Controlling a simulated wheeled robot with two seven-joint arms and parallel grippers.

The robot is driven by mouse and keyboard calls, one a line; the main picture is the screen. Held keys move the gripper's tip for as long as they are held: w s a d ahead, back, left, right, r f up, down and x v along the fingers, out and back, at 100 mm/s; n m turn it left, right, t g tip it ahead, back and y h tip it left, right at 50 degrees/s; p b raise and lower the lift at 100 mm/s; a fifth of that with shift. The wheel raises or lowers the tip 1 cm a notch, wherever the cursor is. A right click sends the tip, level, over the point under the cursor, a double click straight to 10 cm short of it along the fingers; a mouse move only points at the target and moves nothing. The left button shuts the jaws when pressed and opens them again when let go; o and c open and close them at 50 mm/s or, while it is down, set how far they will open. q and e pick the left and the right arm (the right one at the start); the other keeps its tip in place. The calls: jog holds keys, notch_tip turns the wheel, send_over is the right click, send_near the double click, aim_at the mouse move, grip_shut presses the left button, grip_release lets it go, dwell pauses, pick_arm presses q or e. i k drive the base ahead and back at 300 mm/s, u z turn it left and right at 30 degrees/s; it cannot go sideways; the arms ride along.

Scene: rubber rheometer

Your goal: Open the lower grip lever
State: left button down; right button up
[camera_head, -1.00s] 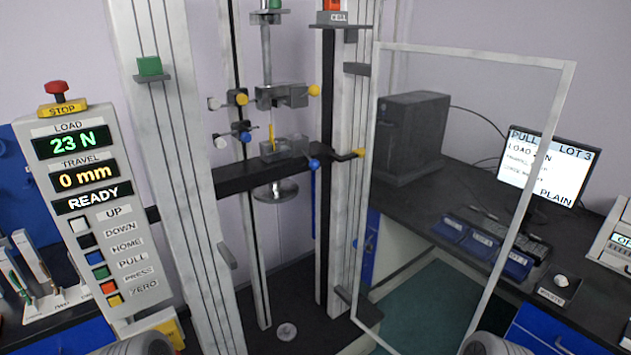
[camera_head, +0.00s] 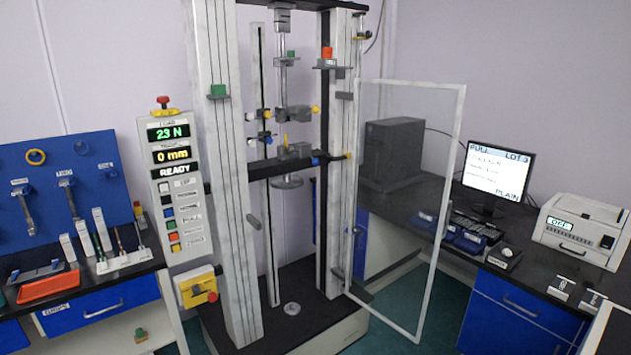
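The testing machine (camera_head: 229,180) stands in the middle of the view. Its lower grip (camera_head: 295,151) is a grey block on the dark crossbeam, with a blue knob (camera_head: 315,161) at its right side that looks like the lower grip lever. A small yellow piece (camera_head: 285,142) stands upright at the lower grip; whether it is clamped is too small to tell. The upper grip (camera_head: 293,114) above has a yellow knob (camera_head: 316,109) at its right. Neither of my grippers is in view.
The clear framed door (camera_head: 450,185) stands swung out to the right. The control panel (camera_head: 176,187) reads 23 N, 0 mm and READY. A yellow box with a red knob (camera_head: 197,287) sits low at the left. Benches (camera_head: 100,275) flank the machine, with a monitor (camera_head: 497,172) at the right.

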aim_at(314, 160)
jog(key=z, duration=0.3)
jog(key=i, duration=0.5)
jog(key=z, duration=0.55)
jog(key=i, duration=1.15)
jog(key=u, duration=0.3)
